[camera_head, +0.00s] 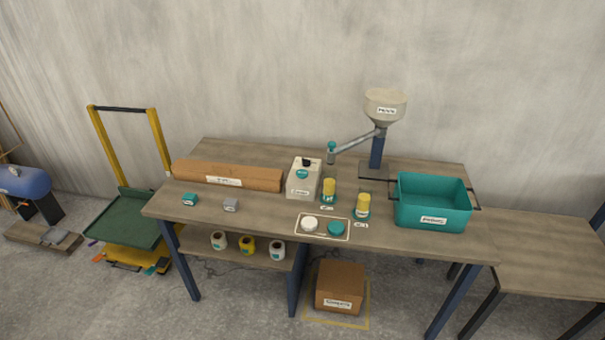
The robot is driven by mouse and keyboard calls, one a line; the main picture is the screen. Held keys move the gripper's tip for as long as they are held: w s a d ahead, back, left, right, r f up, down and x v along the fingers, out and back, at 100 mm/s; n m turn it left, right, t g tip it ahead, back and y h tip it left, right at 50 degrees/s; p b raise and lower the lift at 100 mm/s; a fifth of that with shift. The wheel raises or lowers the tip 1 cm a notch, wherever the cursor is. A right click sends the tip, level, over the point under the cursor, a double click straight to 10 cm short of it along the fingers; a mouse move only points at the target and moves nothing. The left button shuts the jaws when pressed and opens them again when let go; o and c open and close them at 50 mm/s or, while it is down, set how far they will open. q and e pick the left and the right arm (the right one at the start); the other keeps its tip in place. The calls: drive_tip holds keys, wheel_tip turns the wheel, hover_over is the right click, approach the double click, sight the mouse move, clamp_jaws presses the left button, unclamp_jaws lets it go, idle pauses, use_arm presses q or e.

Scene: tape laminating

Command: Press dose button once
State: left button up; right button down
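A pale hopper (385,108) on a dark blue post (376,152) stands at the back of the workbench. A grey arm (355,141) reaches left from it and ends in a teal tip (331,147). A beige box-shaped unit (302,184) with a black knob (306,161) and a teal oval on it stands left of the arm. No part is readable as the dose button; I cannot tell which one it is. Two yellow-filled clear containers (329,187) (363,205) stand in front of the post. Neither of my grippers is in view.
A teal bin (433,204) stands at the right of the bench and a long cardboard box (228,176) at the left. A small tray (323,235) holds a white and a teal disc. Small teal and grey blocks (190,199) (231,204) lie front left. A side table (545,255) stands right.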

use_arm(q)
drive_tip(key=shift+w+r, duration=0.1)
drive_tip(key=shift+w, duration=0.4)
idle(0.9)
